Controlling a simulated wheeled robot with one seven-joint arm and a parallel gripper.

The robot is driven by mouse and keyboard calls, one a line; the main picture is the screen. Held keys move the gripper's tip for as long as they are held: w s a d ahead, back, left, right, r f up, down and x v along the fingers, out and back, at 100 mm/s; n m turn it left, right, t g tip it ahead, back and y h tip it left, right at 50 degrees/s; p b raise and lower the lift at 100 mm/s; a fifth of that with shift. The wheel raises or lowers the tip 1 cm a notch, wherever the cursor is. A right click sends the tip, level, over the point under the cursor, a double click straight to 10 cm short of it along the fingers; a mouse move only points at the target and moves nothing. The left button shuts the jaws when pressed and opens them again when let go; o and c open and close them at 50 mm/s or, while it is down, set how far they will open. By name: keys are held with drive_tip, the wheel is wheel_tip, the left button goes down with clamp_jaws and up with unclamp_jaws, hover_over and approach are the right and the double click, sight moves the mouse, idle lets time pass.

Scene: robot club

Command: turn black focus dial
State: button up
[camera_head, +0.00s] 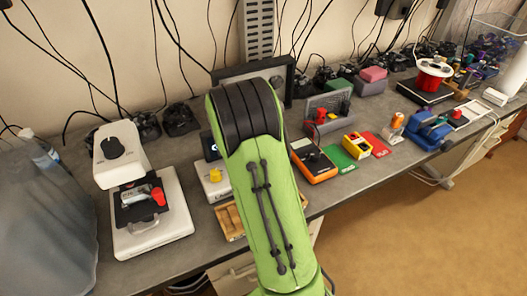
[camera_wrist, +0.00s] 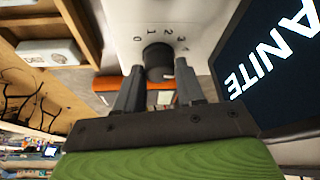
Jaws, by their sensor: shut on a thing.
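A white instrument (camera_head: 153,230) with a black knob (camera_head: 112,147) on top stands at the left of the bench there. I cannot tell whether this knob is of the same device as the gripped dial.
A dark screen with white letters (camera_wrist: 282,62) is close on the right in the wrist view.

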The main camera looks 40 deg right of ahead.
drive_tip(key=shift+m, duration=0.6)
drive_tip(key=shift+f, duration=0.1)
drive_tip(key=o, duration=1)
drive_tip(key=p+v, duration=0.3)
drive_tip(key=v, duration=1.3)
drive_tip(key=shift+w+p, duration=0.35)
drive_tip(key=shift+p, duration=0.05)
drive_tip(key=shift+d, duration=0.15)
